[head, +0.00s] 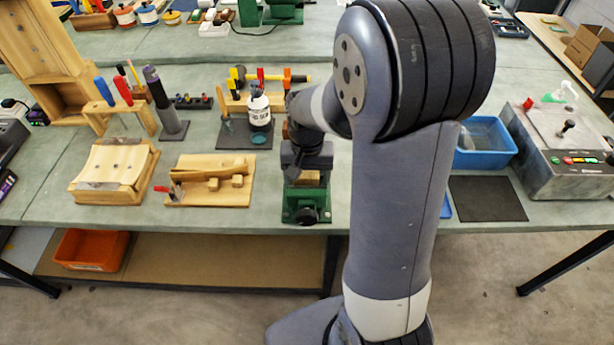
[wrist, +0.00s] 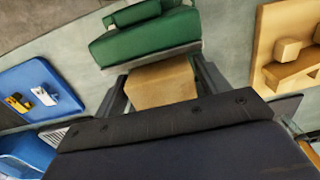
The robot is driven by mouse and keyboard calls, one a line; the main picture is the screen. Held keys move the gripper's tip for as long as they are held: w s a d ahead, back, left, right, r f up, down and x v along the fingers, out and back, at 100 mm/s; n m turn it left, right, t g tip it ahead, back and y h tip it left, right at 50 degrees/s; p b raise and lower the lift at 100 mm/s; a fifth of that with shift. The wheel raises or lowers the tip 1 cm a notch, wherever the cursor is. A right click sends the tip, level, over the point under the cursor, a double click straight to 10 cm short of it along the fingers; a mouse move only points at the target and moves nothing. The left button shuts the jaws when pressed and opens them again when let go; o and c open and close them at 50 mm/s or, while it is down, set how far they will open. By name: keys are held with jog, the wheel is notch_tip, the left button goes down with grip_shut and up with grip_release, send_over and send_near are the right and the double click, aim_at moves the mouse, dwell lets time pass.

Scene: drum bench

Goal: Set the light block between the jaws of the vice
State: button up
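The light block (wrist: 160,84) is a pale wooden block between the two fingers of my gripper (wrist: 162,90) in the wrist view. Both fingers lie against its sides, so the gripper looks shut on it. The green vice (wrist: 145,40) is just beyond the block, with a grey jaw face along its edge. In the head view the vice (head: 306,208) stands at the bench's front edge. My gripper (head: 306,168) points down over it, and the block (head: 309,179) shows at the vice's top. Whether the block touches the jaws or the bed is hidden.
A wooden board with small blocks (head: 210,196) lies left of the vice. A dark mat (head: 486,199) and a blue bin (head: 484,150) are to the right. My arm hides the bench right of the vice.

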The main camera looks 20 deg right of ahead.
aim_at(307, 173)
jog(key=shift+o, duration=0.5)
jog(key=shift+r, duration=0.1)
jog(key=shift+r+p, duration=0.3)
notch_tip(307, 173, up, 12)
jog(key=shift+r, duration=0.2)
jog(key=shift+f, duration=0.1)
notch_tip(307, 173, down, 12)
jog(key=shift+f, duration=0.25)
jog(key=shift+f+b, duration=0.4)
jog(key=shift+r+p, duration=0.45)
jog(key=shift+r, duration=0.15)
